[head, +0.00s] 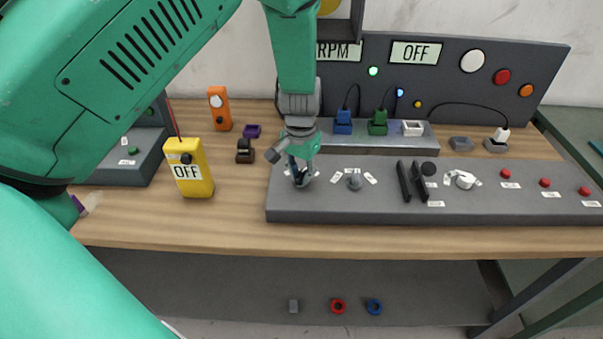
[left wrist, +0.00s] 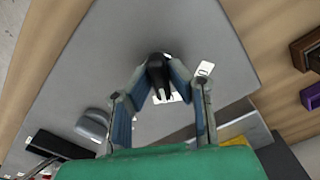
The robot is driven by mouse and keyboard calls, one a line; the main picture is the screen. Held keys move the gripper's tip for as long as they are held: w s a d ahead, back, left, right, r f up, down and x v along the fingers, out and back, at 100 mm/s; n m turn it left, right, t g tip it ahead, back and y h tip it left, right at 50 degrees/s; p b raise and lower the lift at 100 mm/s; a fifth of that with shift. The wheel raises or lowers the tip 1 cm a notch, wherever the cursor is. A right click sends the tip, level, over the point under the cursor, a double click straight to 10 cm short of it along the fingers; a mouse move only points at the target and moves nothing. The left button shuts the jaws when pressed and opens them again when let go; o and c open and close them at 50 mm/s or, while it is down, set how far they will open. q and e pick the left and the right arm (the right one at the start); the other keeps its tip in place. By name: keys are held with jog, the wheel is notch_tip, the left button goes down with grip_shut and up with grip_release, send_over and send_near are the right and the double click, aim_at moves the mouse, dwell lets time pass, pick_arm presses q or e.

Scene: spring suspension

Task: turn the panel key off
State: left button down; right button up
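The grey control panel (head: 400,205) lies along the front of the wooden table. At its left end my left gripper (head: 301,178) points down over a small dark key, mostly hidden by the fingers in the head view. In the left wrist view the black key (left wrist: 158,76) stands between the two blue-padded fingertips of my left gripper (left wrist: 160,72). The fingers lean inward and appear to touch it from both sides. White labels lie beside it, too small to read. My right gripper is not in view.
A grey knob (head: 354,181), black levers (head: 411,181), a white rotary handle (head: 462,180) and red buttons sit further right on the panel. Behind stands a dark board with an OFF display (head: 415,53). A yellow device (head: 188,167) reading OFF stands left.

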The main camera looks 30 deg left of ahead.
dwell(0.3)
pick_arm(q)
jog(key=shift+n+p, duration=0.8)
jog(key=shift+n, duration=0.2)
jog(key=n+p, duration=0.1)
jog(key=n, duration=0.2)
jog(key=shift+d+n+p, duration=0.1)
jog(key=shift+n+p, duration=0.2)
jog(key=shift+p, duration=0.05)
jog(key=n+p, duration=0.1)
jog(key=n, duration=0.2)
jog(key=shift+n+p, duration=0.5)
jog(key=shift+n, duration=1)
jog(key=c, duration=1.5)
grip_release()
jog(key=shift+c, duration=0.2)
jog(key=shift+w, duration=0.1)
